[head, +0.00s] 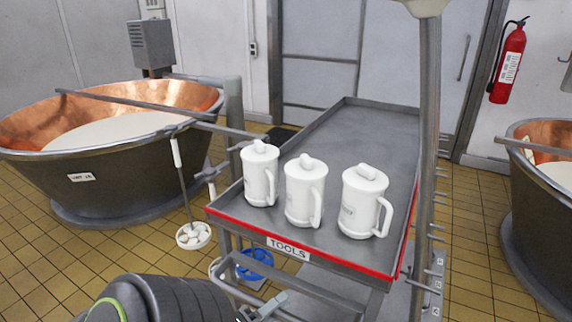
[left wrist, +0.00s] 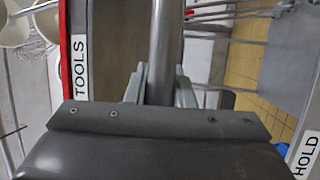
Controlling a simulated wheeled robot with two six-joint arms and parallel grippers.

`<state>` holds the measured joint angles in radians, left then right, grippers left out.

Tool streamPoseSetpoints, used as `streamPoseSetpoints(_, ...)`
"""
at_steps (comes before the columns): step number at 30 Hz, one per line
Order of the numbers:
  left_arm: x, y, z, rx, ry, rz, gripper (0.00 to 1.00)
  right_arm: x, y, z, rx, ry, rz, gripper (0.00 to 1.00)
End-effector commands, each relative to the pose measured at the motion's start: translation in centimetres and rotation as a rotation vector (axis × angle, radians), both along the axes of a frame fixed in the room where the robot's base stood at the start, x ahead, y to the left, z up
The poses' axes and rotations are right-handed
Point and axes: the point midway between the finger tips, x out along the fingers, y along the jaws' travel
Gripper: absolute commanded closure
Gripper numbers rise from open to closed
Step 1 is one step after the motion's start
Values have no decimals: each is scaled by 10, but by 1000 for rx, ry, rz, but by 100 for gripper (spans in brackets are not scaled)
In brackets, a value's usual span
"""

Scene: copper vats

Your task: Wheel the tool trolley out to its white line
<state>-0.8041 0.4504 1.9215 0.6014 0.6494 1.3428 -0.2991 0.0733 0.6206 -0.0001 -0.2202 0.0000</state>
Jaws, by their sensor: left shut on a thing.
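The tool trolley (head: 350,140) stands in front of me, a grey tray top on a metal frame. Its near edge is red with a TOOLS label (head: 288,247); that label also shows in the left wrist view (left wrist: 80,60). My left gripper (head: 262,307) is at the trolley's near side, below the tray edge. In the left wrist view its fingers (left wrist: 160,88) are closed around a grey round bar (left wrist: 166,45) of the trolley. Several white lidded jugs, including a middle one (head: 305,190), stand on the tray's near part. My right gripper and the white line are not in view.
A copper-lined vat (head: 100,165) stands at the left and another (head: 545,230) at the right. Grey doors are behind the trolley, with a fire extinguisher (head: 507,65) on the wall. Yellow tiled floor (head: 470,235) is clear between the trolley and the right vat.

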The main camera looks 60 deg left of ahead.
Motion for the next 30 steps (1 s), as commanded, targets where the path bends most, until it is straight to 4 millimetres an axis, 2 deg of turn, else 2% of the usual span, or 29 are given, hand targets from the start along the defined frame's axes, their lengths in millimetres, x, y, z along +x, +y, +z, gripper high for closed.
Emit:
streamPoseSetpoints(7,-11,-7,0,0,-1,-1,100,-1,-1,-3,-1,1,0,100)
streamPoseSetpoints(21,-13,-8,1,0,-2,-1,100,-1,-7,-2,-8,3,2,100)
streamPoseSetpoints(22,-13,-8,0,0,-2,-1,76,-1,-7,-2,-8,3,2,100)
streamPoseSetpoints(26,-13,-8,0,0,-2,-1,59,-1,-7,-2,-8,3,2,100)
streamPoseSetpoints(30,-13,-8,0,0,-2,-1,57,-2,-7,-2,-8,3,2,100)
